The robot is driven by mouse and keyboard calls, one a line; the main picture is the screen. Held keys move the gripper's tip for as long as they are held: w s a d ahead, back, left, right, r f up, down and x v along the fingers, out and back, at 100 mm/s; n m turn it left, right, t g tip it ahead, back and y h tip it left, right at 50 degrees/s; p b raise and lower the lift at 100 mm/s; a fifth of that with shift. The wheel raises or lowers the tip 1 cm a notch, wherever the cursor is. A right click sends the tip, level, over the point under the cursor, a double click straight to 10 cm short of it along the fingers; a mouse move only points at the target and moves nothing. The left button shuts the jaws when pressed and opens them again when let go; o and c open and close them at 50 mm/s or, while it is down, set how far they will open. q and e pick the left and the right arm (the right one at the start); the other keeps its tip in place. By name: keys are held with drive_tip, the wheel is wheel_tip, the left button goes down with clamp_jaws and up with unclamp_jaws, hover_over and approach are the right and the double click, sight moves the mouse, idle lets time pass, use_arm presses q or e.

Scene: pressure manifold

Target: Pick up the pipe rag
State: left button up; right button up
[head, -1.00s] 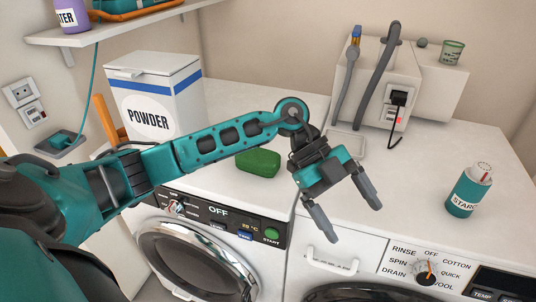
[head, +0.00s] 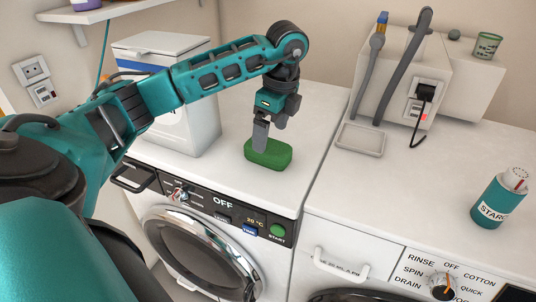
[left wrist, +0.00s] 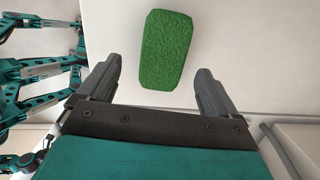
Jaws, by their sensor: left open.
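A green, rough-textured block (head: 268,154) with rounded corners lies flat on top of the left washing machine. It is the only rag-like thing in view, but I cannot tell for sure that it is the pipe rag. My left gripper (head: 268,138) points down right over it, open. One finger hides part of the block's top in the head view. In the left wrist view the block (left wrist: 157,45) lies ahead of the open fingers (left wrist: 156,70), lined up with the gap between them. Nothing is held. My right gripper is not in view.
A white powder box (head: 195,125) stands left of the block, partly behind my arm. A grey box with hoses (head: 402,75), a shallow tray (head: 361,139) and a teal starch bottle (head: 498,198) stand to the right. The white top between them is mostly clear.

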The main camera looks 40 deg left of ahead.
sight(268, 145)
use_arm(q)
drive_tip(key=f, duration=0.2)
drive_tip(key=a+f, duration=0.1)
drive_tip(key=f, duration=0.2)
drive_tip(key=shift+a, duration=0.1)
drive_tip(key=shift+f, duration=0.2)
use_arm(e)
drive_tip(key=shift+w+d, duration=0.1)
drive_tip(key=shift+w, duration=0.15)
use_arm(q)
drive_tip(key=shift+c, duration=0.2)
drive_tip(key=c, duration=1)
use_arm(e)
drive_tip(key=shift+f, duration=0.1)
use_arm(q)
drive_tip(key=shift+w+r, duration=0.1)
